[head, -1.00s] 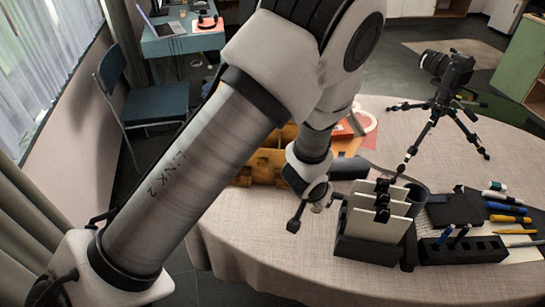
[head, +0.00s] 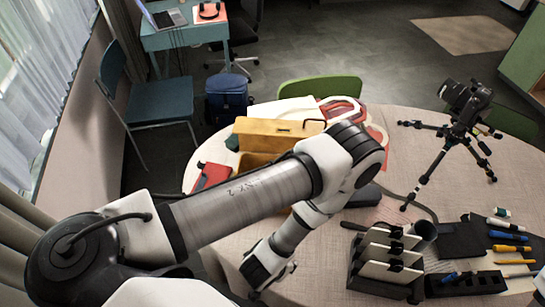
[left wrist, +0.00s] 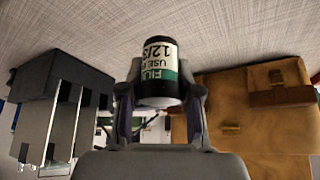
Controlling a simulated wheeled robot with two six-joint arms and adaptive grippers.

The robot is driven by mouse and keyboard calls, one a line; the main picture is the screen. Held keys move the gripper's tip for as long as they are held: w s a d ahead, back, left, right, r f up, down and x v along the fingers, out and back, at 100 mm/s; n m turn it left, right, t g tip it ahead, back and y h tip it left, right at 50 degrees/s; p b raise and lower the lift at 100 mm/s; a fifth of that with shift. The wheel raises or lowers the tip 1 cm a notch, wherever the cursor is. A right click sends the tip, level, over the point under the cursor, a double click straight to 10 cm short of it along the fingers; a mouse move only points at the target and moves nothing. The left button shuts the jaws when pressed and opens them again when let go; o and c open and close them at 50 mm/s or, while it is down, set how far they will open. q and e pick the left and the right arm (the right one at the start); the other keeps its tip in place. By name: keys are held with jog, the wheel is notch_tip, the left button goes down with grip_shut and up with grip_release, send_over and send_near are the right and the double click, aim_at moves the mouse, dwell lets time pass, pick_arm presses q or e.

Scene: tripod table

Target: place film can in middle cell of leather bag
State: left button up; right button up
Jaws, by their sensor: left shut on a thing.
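The film can (left wrist: 158,72), dark with a white and green label, is between the fingers of my left gripper (left wrist: 162,92) in the left wrist view. The gripper is shut on it. In the head view my left gripper (head: 271,280) is near the table's front edge, in front of the leather bag; I cannot make out the can there. The tan leather bag (head: 272,133) stands open on the table, and my arm hides part of it and most of its cells. The bag also shows at the right of the left wrist view (left wrist: 225,98).
A black holder with white plates (head: 392,252) stands right of my left gripper. A black pen block (head: 466,285), pens and a camera on a tripod (head: 464,105) are farther right. A red item (head: 212,176) lies left of the bag.

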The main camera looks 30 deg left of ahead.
pick_arm(q)
jog(key=f+b, duration=0.1)
jog(key=b, duration=0.2)
jog(key=shift+s, duration=0.2)
jog(key=b, duration=0.2)
jog(key=w+a+b, duration=0.1)
jog(key=b, duration=0.2)
jog(key=shift+w+f, duration=0.3)
jog(key=shift+f, duration=0.1)
jog(key=w+a+b, duration=0.1)
jog(key=w, duration=0.1)
jog(key=w+a+b, duration=0.1)
jog(key=shift+w+a+r, duration=0.15)
jog(key=shift+w+r, duration=0.05)
jog(key=shift+w, duration=0.2)
jog(key=w+a, duration=0.1)
jog(key=w, duration=0.1)
jog(key=w+a, duration=0.2)
jog(key=w+a+b, duration=0.1)
jog(key=w+a, duration=0.1)
jog(key=w, duration=0.1)
jog(key=shift+f, duration=0.1)
jog(key=shift+w+a+f, duration=0.1)
jog(key=shift+w+f, duration=0.15)
notch_tip(320, 180, down, 3)
jog(key=b, duration=0.3)
jog(key=shift+f, duration=0.2)
jog(key=shift+r, duration=0.15)
grip_shut()
